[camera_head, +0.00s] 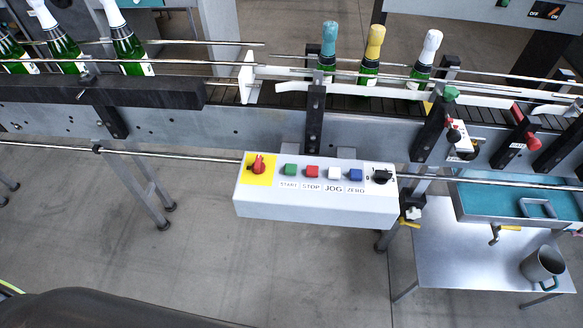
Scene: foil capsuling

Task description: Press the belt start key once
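The white control box (315,207) hangs on the front of the conveyor, near the middle of the head view. Neither of my grippers is in view.
Bottles with coloured foil tops (374,45) stand on the conveyor (205,122), with more bottles (128,50) at left. Guide rails run along it. A low metal table (450,262) with a metal mug (541,264) stands at right. The space before the box is clear.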

